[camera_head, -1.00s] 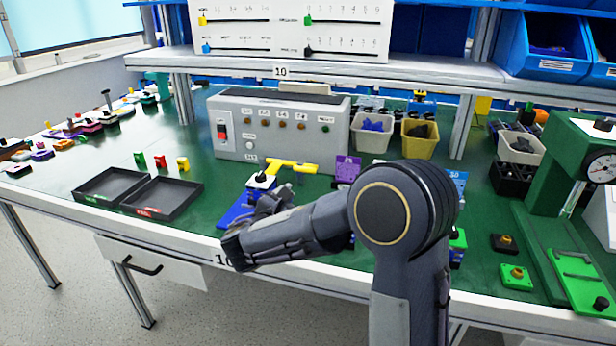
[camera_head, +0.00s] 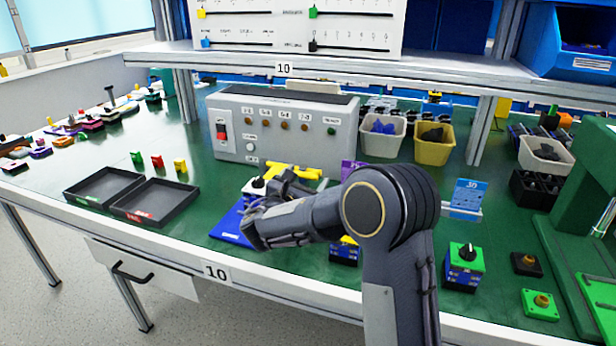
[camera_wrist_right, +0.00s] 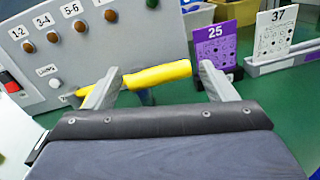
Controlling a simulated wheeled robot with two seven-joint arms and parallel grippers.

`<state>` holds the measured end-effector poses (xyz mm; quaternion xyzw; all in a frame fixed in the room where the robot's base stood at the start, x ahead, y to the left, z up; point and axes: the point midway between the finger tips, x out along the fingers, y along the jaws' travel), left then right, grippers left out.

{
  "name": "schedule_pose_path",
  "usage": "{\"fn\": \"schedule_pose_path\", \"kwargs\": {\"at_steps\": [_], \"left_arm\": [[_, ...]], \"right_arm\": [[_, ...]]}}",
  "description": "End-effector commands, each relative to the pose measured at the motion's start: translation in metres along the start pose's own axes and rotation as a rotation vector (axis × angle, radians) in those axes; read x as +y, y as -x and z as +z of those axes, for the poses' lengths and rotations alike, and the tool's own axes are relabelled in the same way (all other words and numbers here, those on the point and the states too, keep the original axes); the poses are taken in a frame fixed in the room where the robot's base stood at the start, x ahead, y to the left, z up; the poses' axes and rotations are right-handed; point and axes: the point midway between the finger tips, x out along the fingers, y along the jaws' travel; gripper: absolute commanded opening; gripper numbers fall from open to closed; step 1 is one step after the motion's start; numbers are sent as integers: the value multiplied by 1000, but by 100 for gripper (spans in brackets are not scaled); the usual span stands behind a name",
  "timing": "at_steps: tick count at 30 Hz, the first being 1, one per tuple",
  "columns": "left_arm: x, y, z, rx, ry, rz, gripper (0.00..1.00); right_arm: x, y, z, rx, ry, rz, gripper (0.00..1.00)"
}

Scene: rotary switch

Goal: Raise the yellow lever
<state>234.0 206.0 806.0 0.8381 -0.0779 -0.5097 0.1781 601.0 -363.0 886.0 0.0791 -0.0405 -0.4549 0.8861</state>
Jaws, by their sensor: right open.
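The yellow lever (camera_head: 292,171) lies about level on a rotary switch with a blue base (camera_head: 232,226), on the green bench in front of the grey control box. In the right wrist view the yellow lever (camera_wrist_right: 158,75) runs across between the two fingertips. My right gripper (camera_head: 284,183) is just in front of the lever, with its fingers pointing at it. In the right wrist view the gripper (camera_wrist_right: 157,80) is open, one finger on each side of the lever's length; I cannot tell whether they touch it. My forearm hides part of the switch. My left gripper is not in view.
The grey control box (camera_head: 285,125) stands close behind the lever. Two black trays (camera_head: 155,203) lie to the left. A purple card marked 25 (camera_wrist_right: 215,50) stands right of the lever. Small switches, including a green-topped one (camera_head: 466,256), stand at the right.

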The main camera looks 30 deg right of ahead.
Motion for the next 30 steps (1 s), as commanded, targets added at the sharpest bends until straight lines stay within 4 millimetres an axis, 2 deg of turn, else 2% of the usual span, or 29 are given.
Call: {"fn": "schedule_pose_path", "kwargs": {"at_steps": [4, 13, 27, 30], "left_arm": [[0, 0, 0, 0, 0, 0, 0], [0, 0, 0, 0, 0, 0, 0], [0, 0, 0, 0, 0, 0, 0], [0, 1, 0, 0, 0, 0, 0]], "right_arm": [[0, -12, 0, 0, 1, 0, 78], [0, -15, 0, 0, 1, 1, 78], [0, -14, 0, 0, 0, 0, 17], [0, -15, 1, 2, 0, 0, 17]]}}
